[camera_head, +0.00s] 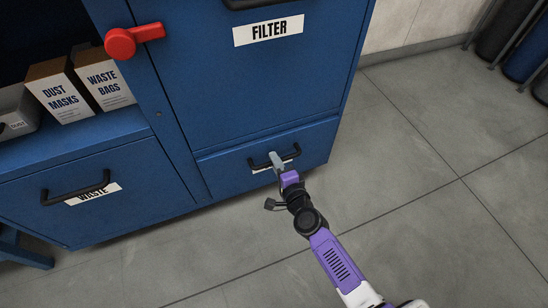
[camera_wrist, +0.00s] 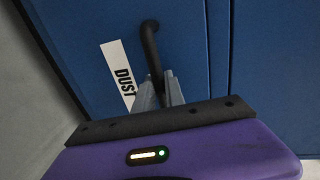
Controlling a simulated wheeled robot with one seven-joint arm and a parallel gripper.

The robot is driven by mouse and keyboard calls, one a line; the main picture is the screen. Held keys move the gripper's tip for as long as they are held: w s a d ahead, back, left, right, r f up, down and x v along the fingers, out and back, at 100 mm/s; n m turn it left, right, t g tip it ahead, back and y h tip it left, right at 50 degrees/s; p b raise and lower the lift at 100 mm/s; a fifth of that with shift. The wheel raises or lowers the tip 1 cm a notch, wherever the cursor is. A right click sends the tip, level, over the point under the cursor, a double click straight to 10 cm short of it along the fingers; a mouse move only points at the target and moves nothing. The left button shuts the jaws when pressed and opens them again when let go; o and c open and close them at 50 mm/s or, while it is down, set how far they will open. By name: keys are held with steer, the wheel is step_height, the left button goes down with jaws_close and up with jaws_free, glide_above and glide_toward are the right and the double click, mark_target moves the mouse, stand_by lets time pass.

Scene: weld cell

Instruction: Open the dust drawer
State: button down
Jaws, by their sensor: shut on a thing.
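The dust drawer (camera_head: 229,171) is the low blue drawer front under the FILTER door, and it looks flush with the cabinet. Its black bar handle (camera_head: 292,153) also shows in the wrist view (camera_wrist: 150,45), beside a white label reading DUST (camera_wrist: 121,78). My gripper (camera_head: 276,160) is at this handle. In the wrist view its two grey fingers (camera_wrist: 160,88) are shut on the lower part of the handle. The fingers hide that part of the handle, and in the head view my gripper covers most of the label.
The FILTER door (camera_head: 270,80) is above. The WASTE drawer (camera_head: 130,203) is at left, below a shelf with DUST MASKS (camera_head: 61,95) and WASTE BAGS (camera_head: 106,82) boxes. A red lever (camera_head: 121,43) sticks out. The floor (camera_head: 400,190) in front is clear; dark cylinders (camera_head: 525,50) stand at far right.

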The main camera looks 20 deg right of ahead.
steer(key=f+p+v, duration=0.2)
steer(key=f+v, duration=0.1)
steer(key=v, duration=1.3)
steer(key=s+f+p+v, duration=0.1)
steer(key=f+v, duration=0.3)
steer(key=v, duration=1.3)
steer(key=shift+s+p, duration=0.2)
steer(key=shift+p, duration=0.25)
steer(key=c, duration=1.4)
jaws_free()
steer(key=p+v, duration=0.1)
steer(key=v, duration=0.6)
steer(key=shift+s+p, duration=0.4)
